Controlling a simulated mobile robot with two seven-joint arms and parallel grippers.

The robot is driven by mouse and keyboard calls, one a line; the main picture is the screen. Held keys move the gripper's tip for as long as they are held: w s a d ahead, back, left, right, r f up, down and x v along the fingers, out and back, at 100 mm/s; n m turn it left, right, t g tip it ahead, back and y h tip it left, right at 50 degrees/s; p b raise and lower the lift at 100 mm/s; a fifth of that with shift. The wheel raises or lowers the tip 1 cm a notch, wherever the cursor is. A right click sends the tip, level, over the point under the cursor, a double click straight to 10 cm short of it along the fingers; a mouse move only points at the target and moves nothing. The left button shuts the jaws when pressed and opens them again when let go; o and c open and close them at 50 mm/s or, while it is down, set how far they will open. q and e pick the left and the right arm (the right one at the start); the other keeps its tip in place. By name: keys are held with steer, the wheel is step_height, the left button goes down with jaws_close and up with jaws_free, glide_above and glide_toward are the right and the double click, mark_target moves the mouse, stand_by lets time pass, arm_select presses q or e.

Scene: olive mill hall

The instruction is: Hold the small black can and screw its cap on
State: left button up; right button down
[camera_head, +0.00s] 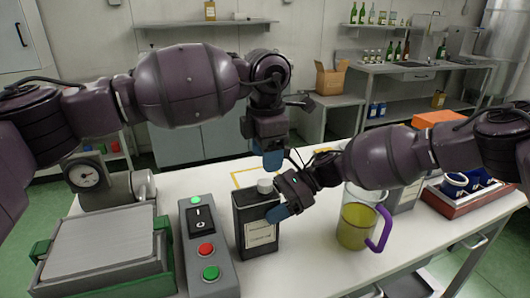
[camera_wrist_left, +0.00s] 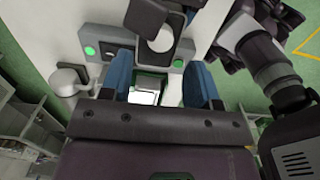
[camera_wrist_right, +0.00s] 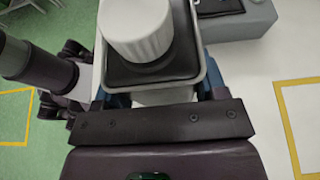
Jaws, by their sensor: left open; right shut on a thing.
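The small black can (camera_head: 258,232) with a pale label stands upright on the white table, right of the switch box. Its white ribbed cap (camera_head: 265,186) sits on top of it; I cannot tell how tight it is. The cap shows large in the right wrist view (camera_wrist_right: 137,28) and at the top of the left wrist view (camera_wrist_left: 161,39). My right gripper (camera_head: 281,210) is shut on the can from the right, below the cap. My left gripper (camera_head: 272,160) is open and empty, pointing down just above and behind the cap, apart from it.
A grey switch box (camera_head: 220,272) with red and green buttons stands close left of the can. Farther left are a green-edged metal plate unit (camera_head: 105,250) and a gauge (camera_head: 85,176).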

mark_target(265, 182)
arm_select(q)
steer(key=n, duration=0.2)
steer(key=r+n, duration=0.1)
steer(key=n, duration=0.1)
steer(key=shift+r, duration=0.15)
steer(key=n, duration=0.5)
steer(key=shift+s+a+r, duration=0.1)
steer(key=shift+a, duration=0.1)
steer(key=shift+f, duration=4.05)
steer(key=shift+c, duration=0.2)
steer(key=c, duration=0.9)
steer(key=m, duration=0.5)
steer(key=o, duration=1.1)
steer(key=shift+c, duration=0.2)
steer(key=shift+r, duration=0.1)
